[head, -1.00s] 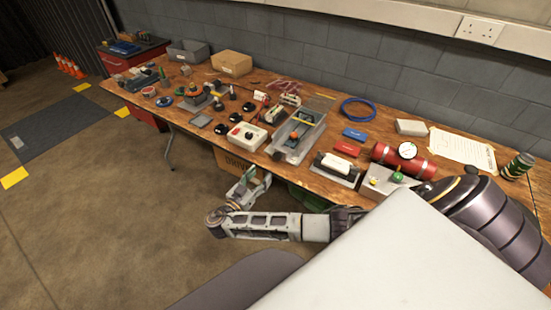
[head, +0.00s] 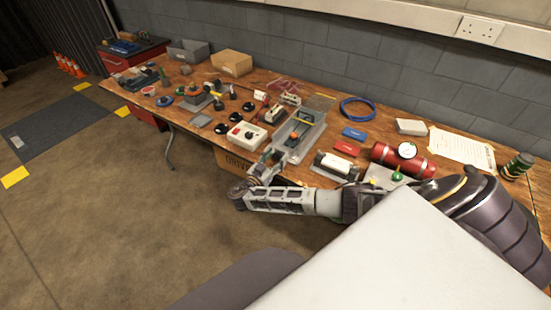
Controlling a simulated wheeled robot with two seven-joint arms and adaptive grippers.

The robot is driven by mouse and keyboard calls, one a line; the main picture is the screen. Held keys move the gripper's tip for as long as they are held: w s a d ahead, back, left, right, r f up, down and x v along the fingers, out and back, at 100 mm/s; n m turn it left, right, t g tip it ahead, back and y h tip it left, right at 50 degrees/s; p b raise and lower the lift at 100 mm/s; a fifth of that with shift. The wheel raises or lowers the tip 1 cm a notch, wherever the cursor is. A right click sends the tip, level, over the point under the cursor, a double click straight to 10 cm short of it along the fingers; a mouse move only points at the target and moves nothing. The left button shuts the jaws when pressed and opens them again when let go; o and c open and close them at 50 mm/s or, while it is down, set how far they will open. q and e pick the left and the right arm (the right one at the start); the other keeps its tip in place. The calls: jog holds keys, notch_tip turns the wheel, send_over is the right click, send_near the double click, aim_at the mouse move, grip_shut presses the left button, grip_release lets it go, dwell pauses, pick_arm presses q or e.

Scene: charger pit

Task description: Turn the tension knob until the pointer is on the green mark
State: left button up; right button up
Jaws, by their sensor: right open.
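My right gripper (head: 271,158) is at the front edge of the workbench, in front of a white box (head: 246,136) with a black knob on top and to the left of the front end of a grey metal fixture (head: 306,143). It is open and I see nothing between its fingers. Several black round knobs (head: 234,117) sit on the bench around the white box. A green knob (head: 397,174) stands on a plate at the right. Which one is the tension knob, its pointer and the green mark are too small to tell. My left gripper is out of view.
The wooden bench (head: 345,106) is crowded. A cardboard box (head: 233,162) stands below the bench edge.

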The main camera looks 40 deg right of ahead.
jog(key=shift+d, duration=0.15)
jog(key=c, duration=1)
jog(key=shift+n, duration=0.5)
jog(key=shift+w+n, duration=0.1)
jog(key=shift+n, duration=1.5)
